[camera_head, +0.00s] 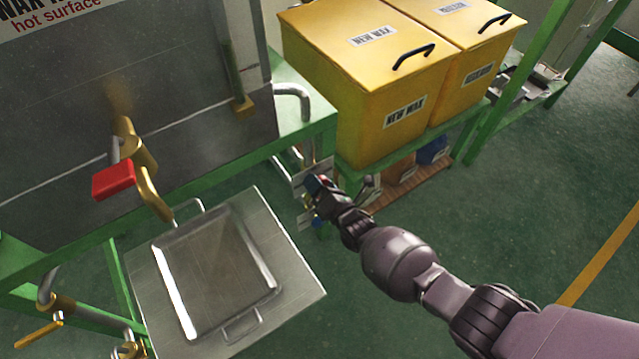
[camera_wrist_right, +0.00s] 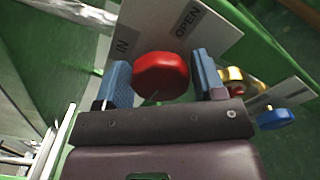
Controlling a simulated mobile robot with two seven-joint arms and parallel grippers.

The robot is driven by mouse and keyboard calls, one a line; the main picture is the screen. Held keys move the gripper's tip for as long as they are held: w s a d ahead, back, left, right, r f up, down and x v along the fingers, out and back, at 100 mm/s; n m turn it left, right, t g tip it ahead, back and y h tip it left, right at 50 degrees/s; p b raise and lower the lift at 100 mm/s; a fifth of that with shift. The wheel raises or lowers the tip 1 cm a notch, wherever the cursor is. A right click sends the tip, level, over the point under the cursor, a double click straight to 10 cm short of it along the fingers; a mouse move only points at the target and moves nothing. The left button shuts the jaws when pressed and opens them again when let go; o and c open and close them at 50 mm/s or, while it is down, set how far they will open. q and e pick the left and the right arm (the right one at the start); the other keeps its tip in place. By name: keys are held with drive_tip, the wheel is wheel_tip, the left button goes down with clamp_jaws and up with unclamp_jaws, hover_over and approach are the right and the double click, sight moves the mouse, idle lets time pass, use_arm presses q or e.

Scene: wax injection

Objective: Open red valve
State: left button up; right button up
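The red valve (camera_wrist_right: 160,75) shows in the right wrist view as a rounded red knob in front of a sign plate reading "IN" and "OPEN". My right gripper (camera_wrist_right: 161,66) has its two blue fingers on either side of this knob, apart, with narrow gaps beside it. In the head view my right gripper (camera_head: 318,186) is at the pipework under the green frame's corner; it hides the knob there. My left gripper is in neither view.
A blue valve handle (camera_wrist_right: 276,118) is close to the right finger. A red tap handle (camera_head: 113,180) on brass sits above a metal tray (camera_head: 218,270). Yellow wax bins (camera_head: 385,70) stand behind my right gripper. The green floor at right is clear.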

drive_tip(key=c, duration=0.5)
drive_tip(key=shift+c, duration=0.3)
